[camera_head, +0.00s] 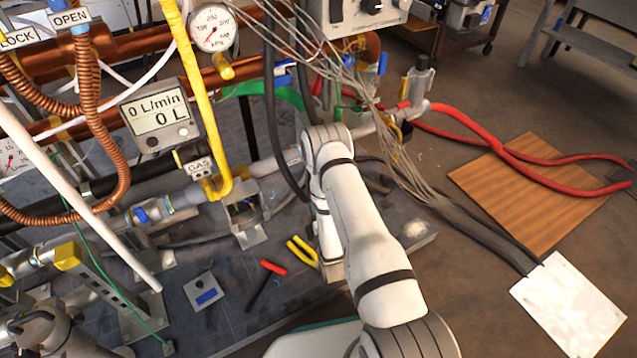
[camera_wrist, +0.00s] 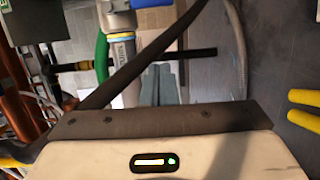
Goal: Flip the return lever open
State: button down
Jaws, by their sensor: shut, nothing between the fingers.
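No lever in view carries a readable "return" label, so I cannot tell for sure which one it is. In the head view a blue valve handle (camera_head: 284,77) sits on the pipework behind my arm, and another blue handle (camera_head: 382,63) is further right. In the wrist view a blue handle (camera_wrist: 150,3) shows at the top edge, above a grey pipe fitting with a yellow ring (camera_wrist: 122,37). My gripper (camera_wrist: 163,72) has its grey fingers together, empty, below that fitting and apart from the blue handle. In the head view its fingers are hidden by my arm.
A green hose (camera_head: 287,95) and dark cables hang close to my wrist; a cable crosses the wrist view. Yellow-handled pliers (camera_head: 301,251) and a red-handled tool (camera_head: 273,267) lie on the grey base plate. Red hoses (camera_head: 520,155) run right, over a wooden board (camera_head: 530,205).

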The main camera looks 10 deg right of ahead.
jog(key=shift+s, duration=0.2)
jog(key=shift+f, duration=0.1)
jog(key=w+d+b, duration=0.3)
jog(key=w+b, duration=0.2)
jog(key=w, duration=0.6)
jog(key=shift+w+b, duration=0.15)
jog(key=shift+b, duration=0.2)
jog(key=shift+d, duration=0.15)
